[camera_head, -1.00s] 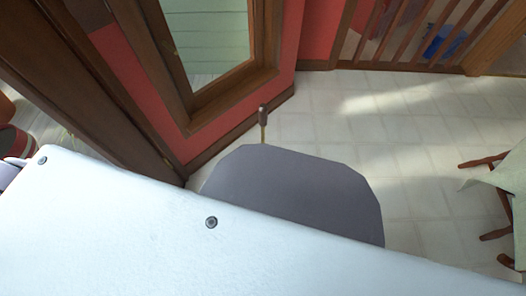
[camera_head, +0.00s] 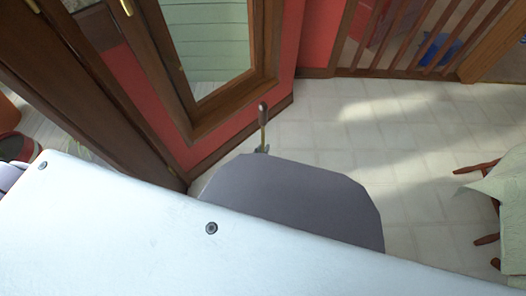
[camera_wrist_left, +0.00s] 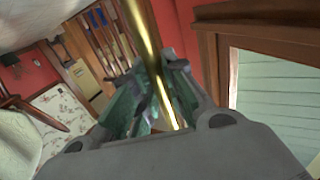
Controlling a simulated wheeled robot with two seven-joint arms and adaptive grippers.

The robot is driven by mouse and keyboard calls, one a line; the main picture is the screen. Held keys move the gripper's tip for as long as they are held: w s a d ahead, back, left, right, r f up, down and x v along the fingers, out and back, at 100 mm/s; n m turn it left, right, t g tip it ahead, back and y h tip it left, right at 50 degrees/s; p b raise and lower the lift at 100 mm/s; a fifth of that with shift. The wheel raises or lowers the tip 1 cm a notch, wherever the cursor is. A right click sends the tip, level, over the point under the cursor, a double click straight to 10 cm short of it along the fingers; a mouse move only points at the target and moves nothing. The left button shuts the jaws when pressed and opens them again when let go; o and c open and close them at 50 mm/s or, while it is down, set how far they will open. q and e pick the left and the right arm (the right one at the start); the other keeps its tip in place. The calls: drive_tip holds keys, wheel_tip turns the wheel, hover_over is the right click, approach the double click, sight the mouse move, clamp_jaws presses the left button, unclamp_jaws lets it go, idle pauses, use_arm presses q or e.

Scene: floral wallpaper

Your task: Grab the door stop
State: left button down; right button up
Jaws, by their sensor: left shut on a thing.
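The door stop (camera_head: 263,117) is a thin brass-coloured rod with a dark brown tip. In the head view it stands out above the grey rounded edge of my own body, against the wall's base trim and floor. In the left wrist view the shiny gold rod (camera_wrist_left: 145,36) runs from the top edge down between the fingers. My left gripper (camera_wrist_left: 160,95) is shut on the rod, with greenish-grey finger pads on either side. In the head view only a small bit of the left gripper (camera_head: 262,149) shows at the rod's lower end. My right gripper is out of view.
A red wall with a brown-framed window (camera_head: 222,55) stands close behind the rod. A dark wooden door frame is at left. Pale tiled floor (camera_head: 345,125) lies open to the right. A chair with a light cover (camera_head: 498,190) is at the right edge, and a wooden railing (camera_head: 415,40) at the back.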

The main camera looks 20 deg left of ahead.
sight(262, 148)
use_arm(q)
drive_tip(key=shift+w+r+p, duration=0.15)
drive_tip(key=shift+r+p, duration=0.6)
drive_tip(key=shift+r, duration=1.1)
